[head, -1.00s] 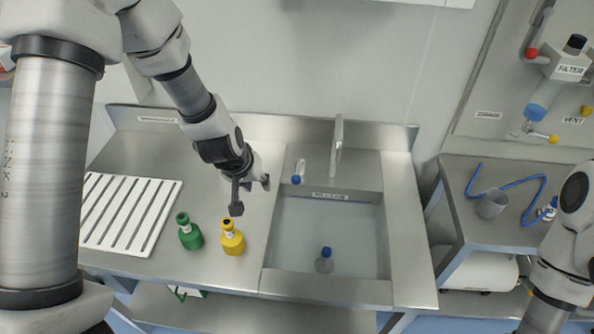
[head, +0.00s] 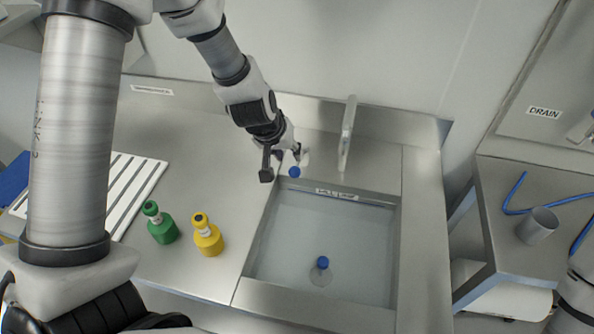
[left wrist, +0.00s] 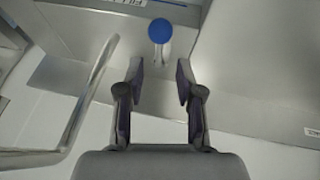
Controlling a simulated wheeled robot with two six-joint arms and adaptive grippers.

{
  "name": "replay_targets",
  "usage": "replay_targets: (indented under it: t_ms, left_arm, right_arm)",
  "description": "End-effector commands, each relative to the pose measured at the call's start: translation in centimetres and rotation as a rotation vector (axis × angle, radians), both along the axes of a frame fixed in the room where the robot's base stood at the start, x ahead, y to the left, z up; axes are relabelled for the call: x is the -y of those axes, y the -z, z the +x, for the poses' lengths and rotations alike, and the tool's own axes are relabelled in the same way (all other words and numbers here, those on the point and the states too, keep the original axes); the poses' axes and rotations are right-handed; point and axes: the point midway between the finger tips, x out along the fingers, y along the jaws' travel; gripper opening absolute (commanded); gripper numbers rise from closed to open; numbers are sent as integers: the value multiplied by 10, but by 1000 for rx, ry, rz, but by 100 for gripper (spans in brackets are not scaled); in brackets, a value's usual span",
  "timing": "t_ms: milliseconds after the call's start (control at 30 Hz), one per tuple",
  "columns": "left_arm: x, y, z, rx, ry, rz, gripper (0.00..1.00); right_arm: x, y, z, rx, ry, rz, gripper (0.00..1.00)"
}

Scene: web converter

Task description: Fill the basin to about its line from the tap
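The sink basin (head: 390,230) is set in the steel counter, with a label (head: 337,194) on its back inner wall. Its inside looks pale and bluish; I cannot tell the water level. The tap's tall spout (head: 348,135) stands behind it, and no stream shows. The tap's blue-ended handle (head: 295,172) is left of the spout. My left gripper (head: 284,168) is open at the handle. In the left wrist view the open fingers (left wrist: 159,68) point at the blue end (left wrist: 160,31), which lies just beyond the tips. My right gripper is out of view.
A blue-capped clear bottle (head: 320,270) is in the basin. Green (head: 161,226) and yellow (head: 208,238) bottles stand on the counter left of it, near a white slotted rack (head: 130,187). A grey cup (head: 537,226) and blue tube (head: 512,195) are on the right bench.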

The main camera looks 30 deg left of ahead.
Motion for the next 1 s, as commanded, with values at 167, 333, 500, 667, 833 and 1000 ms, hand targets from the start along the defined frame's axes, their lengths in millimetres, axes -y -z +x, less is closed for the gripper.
replay_targets:
  t_ms: [167, 333, 500, 667, 833, 1000]
  left_arm:
    - [1, 27, 10, 1, 2, 2, 36]
    - [4, 55, 24, -1, 2, 3, 36]
    - [5, 68, 32, 1, 0, 2, 36]
    - [5, 68, 32, 0, -1, 0, 36]
    - [5, 68, 32, 0, -1, 0, 1]
    - [5, 69, 30, -4, 0, 0, 0]
  right_arm:
    - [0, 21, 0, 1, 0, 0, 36]
    - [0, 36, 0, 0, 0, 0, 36]
    - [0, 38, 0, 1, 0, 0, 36]
    - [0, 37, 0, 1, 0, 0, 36]
    - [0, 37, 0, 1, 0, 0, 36]
    - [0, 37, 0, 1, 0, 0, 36]
